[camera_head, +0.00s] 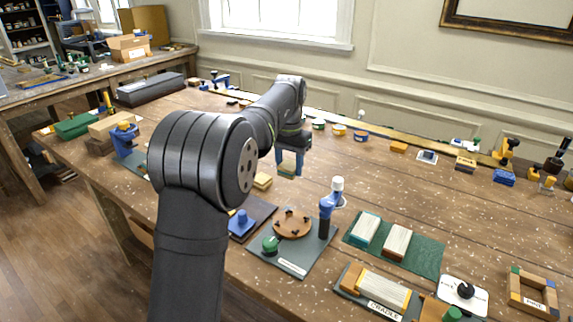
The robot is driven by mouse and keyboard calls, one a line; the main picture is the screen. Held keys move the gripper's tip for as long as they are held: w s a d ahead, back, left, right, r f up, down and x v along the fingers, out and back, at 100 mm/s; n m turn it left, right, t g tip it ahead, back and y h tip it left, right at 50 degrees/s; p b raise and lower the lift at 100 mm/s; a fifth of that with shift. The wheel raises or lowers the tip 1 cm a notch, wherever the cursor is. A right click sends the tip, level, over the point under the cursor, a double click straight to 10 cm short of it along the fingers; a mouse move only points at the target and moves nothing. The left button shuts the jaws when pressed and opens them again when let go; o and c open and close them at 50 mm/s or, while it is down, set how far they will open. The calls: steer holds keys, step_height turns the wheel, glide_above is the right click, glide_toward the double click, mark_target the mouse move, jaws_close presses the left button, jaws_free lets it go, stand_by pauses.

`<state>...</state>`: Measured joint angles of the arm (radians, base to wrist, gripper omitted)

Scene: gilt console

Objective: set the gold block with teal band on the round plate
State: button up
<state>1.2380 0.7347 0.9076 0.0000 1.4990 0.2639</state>
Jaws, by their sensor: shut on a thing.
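My gripper (288,171) is blue and points down over the middle of the table. It is shut on a small block (287,167), which looks gold with a teal band; the fingers partly hide it. I cannot tell whether the block touches the tabletop. The gripper is apart from the plate.
A yellow block (262,181) lies left of the gripper. A blue piece (240,222) stands left. Bare wood (370,180) lies to the right of the gripper.

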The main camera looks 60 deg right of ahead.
glide_above(292, 223)
steer(key=shift+m, duration=0.4)
steer(key=shift+f, duration=4.05)
steer(key=shift+f, duration=0.2)
steer(key=o, duration=1.1)
steer(key=shift+c, duration=0.2)
